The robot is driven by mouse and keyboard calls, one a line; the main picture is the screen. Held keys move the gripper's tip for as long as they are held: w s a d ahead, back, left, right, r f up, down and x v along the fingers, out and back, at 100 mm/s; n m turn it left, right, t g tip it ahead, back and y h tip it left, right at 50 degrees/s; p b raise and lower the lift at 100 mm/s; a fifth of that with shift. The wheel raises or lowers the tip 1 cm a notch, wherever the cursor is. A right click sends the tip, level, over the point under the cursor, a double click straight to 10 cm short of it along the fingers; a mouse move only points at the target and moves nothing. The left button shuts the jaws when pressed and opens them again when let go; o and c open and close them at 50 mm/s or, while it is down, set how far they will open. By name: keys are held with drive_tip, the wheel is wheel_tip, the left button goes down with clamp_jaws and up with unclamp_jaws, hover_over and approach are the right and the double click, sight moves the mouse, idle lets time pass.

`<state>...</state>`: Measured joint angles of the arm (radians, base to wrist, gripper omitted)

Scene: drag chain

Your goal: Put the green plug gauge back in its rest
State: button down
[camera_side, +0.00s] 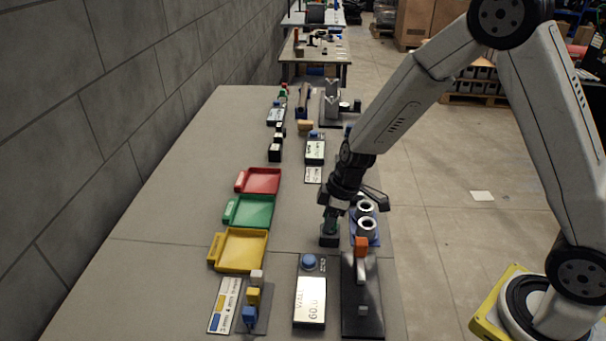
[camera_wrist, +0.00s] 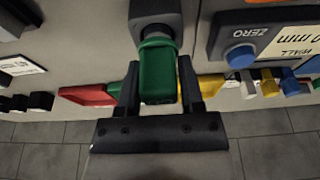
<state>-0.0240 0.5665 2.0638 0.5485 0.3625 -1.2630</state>
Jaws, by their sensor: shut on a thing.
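The green plug gauge (camera_wrist: 157,75) is upright between the two fingers of my gripper (camera_wrist: 158,78) in the wrist view. My gripper is shut on its green handle. A short grey section of the gauge shows past the green part, against a dark block that is its rest (camera_wrist: 160,12). In the side view my gripper (camera_side: 335,208) points down over the rest (camera_side: 329,239), with a bit of the green gauge (camera_side: 330,222) showing just above it. The gauge is in line with the rest, but how deep its end sits in the rest is hidden.
Red (camera_side: 262,180), green (camera_side: 252,211) and yellow (camera_side: 240,250) trays lie left of the rest. A blue stand with metal rings (camera_side: 366,222) is close on the right. A display box (camera_side: 310,300) and an orange-topped stand (camera_side: 361,265) are in front.

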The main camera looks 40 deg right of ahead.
drive_tip(key=shift+f, duration=0.65)
idle(0.4)
idle(0.4)
drive_tip(key=shift+c, duration=0.7)
unclamp_jaws()
drive_tip(key=shift+r, duration=0.1)
drive_tip(key=shift+v, duration=3.8)
drive_tip(key=shift+s, duration=0.15)
